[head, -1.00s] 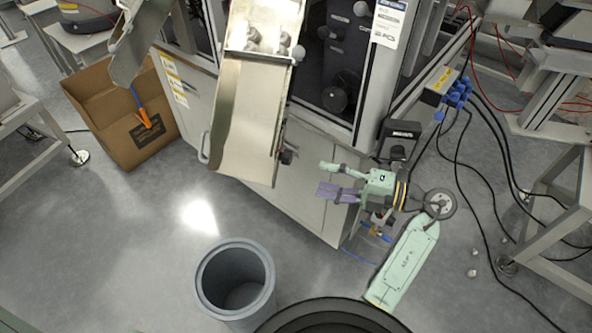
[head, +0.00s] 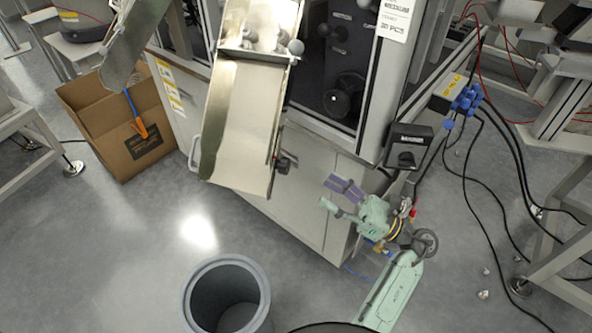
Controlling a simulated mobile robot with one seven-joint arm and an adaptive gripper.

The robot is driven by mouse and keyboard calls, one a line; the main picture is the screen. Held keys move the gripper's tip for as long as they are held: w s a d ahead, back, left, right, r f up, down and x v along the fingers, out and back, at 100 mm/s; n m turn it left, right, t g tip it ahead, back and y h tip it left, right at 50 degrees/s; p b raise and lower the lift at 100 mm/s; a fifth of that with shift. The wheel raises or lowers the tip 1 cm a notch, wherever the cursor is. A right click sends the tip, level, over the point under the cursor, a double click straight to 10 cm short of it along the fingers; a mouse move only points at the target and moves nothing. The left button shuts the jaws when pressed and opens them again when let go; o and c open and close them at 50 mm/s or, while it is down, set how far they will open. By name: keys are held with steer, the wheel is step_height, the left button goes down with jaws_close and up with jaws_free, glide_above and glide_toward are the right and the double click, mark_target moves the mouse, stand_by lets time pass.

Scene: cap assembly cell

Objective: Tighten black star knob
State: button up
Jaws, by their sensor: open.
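The black star knob (head: 283,164) is a small dark knob on the right edge of the sloping metal chute (head: 240,120), near its lower end. My gripper (head: 343,187), with purple fingers on a pale green arm, is to the right of the knob and a little lower in the head view. It is apart from the knob, with its fingers pointing up and left. The gripper is open and nothing shows between its fingers. The fingers are small here, and the knob's lobes are too small to make out.
A machine cabinet (head: 300,185) stands behind the gripper, with a black switch box (head: 408,147) on its right corner. A grey bin (head: 190,303) stands on the floor in front. A cardboard box (head: 110,130) is at left. Black cables (head: 487,155) trail at right.

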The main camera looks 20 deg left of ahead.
mark_target(288, 169)
steer(key=p+x, duration=0.3)
steer(key=x, duration=0.6)
steer(key=shift+s+d+r+p, duration=0.1)
steer(key=shift+r+p, duration=0.05)
steer(key=shift+p, duration=0.2)
steer(key=shift+a+r, duration=0.1)
steer(key=shift+a, duration=0.45)
steer(key=shift+c, duration=0.3)
steer(key=c, duration=1.1)
steer(key=shift+m, duration=0.3)
